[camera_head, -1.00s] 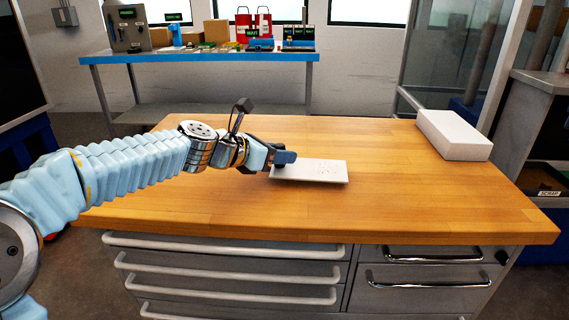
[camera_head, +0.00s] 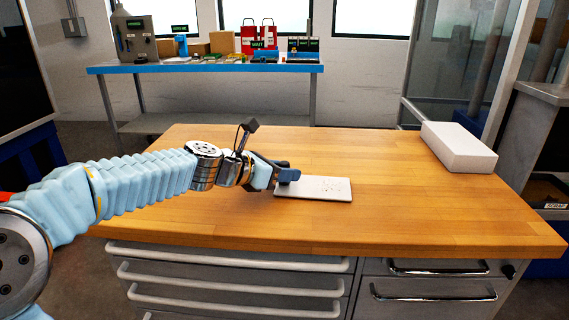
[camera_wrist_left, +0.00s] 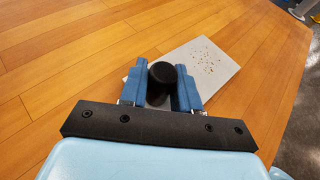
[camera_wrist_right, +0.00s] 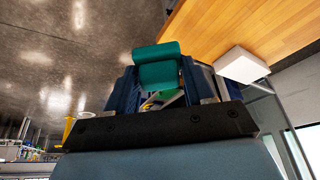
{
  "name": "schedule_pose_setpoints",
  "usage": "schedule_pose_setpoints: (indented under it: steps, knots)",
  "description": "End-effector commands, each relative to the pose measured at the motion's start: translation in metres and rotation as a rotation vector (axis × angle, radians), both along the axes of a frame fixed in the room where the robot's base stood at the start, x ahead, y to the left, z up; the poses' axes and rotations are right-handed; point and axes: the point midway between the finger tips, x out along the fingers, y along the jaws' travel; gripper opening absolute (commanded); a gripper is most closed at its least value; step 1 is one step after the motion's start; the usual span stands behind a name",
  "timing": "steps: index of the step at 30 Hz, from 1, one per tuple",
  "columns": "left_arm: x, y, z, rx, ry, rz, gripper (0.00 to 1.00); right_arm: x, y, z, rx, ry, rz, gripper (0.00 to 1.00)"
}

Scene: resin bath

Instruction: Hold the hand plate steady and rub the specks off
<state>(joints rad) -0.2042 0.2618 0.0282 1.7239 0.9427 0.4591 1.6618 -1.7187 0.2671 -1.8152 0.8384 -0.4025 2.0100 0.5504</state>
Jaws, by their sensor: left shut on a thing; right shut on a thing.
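The hand plate (camera_head: 330,188) is a flat pale rectangle lying on the wooden table, with small brown specks grouped on its upper face. It also shows in the left wrist view (camera_wrist_left: 220,80), specks toward its far part. My left gripper (camera_head: 287,175) is at the plate's left end; its blue fingers (camera_wrist_left: 162,88) are shut on a round black knob (camera_wrist_left: 159,75) there. My right gripper (camera_wrist_right: 158,85) shows only in its own wrist view, shut on a green block (camera_wrist_right: 157,66) with a rounded edge. It is away from the plate, with floor and table edge beyond.
A white block (camera_head: 458,147) lies at the table's right back. The wooden table (camera_head: 220,225) is otherwise clear around the plate. A blue-edged bench (camera_head: 200,67) with boxes, red items and small signs stands behind. Drawers with bar handles (camera_head: 230,272) are below the table's front.

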Motion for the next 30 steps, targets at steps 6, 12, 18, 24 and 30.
schedule_pose_setpoints:
  steps: [6, 12, 18, 24, 30]
  knots:
    - [0.0001, -0.0001, -0.0012, -0.001, -0.001, 0.000, 0.00, 0.0000, 0.0000, 0.0001, 0.000, 0.000, 0.000, 0.28]
    - [0.0002, 0.0000, -0.0018, -0.001, -0.001, 0.000, 0.00, 0.0000, 0.0000, 0.0001, 0.000, 0.000, 0.000, 0.28]
    - [0.0003, 0.0002, -0.0046, -0.001, 0.000, 0.001, 0.00, 0.0000, 0.0000, 0.0001, 0.000, 0.000, 0.000, 0.28]
    - [0.0002, 0.0001, -0.0052, -0.001, -0.001, 0.000, 0.00, 0.0000, 0.0000, 0.0000, 0.000, 0.000, 0.000, 0.28]
    - [0.0002, 0.0000, -0.0051, -0.001, -0.001, 0.000, 0.42, 0.0000, 0.0000, 0.0000, 0.000, 0.000, 0.000, 0.28]
